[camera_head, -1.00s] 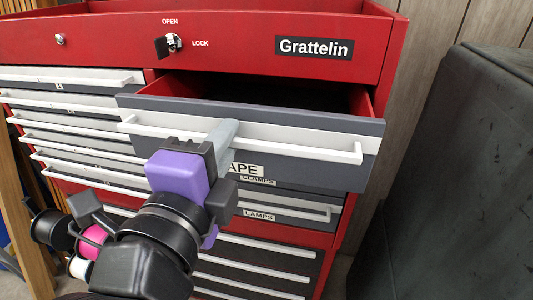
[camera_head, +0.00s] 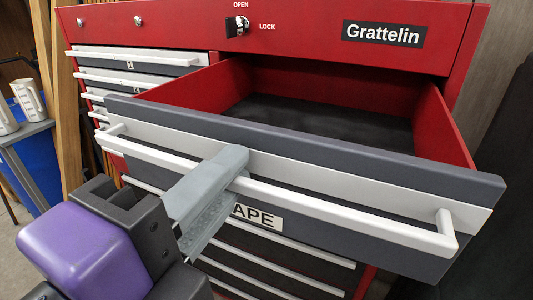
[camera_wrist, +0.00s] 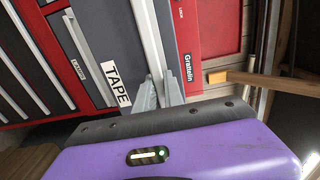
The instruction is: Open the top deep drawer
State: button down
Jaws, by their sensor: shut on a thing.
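The top deep drawer (camera_head: 300,160) of the red tool chest is pulled well out, and its dark, empty-looking inside shows in the head view. Its grey front carries a white bar handle (camera_head: 350,221) and a label reading TAPE. My gripper (camera_head: 232,165) is shut on the handle, left of the handle's middle. In the wrist view the grey fingers (camera_wrist: 158,95) meet at the handle bar beside the TAPE label (camera_wrist: 115,85). The fingers hide a short stretch of the bar.
Narrow shut drawers (camera_head: 138,62) stand at the left of the chest, and more drawers lie below. A key lock (camera_head: 237,26) is above the open drawer. A table with jugs (camera_head: 28,99) and a blue bin (camera_head: 42,160) stand at far left.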

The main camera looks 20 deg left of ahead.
jog(key=shift+f, duration=0.1)
jog(key=c, duration=1.4)
grip_release()
jog(key=shift+c, duration=0.2)
jog(key=s+b, duration=0.1)
jog(key=s, duration=0.6)
jog(key=shift+s+a, duration=0.15)
jog(key=shift+s, duration=0.2)
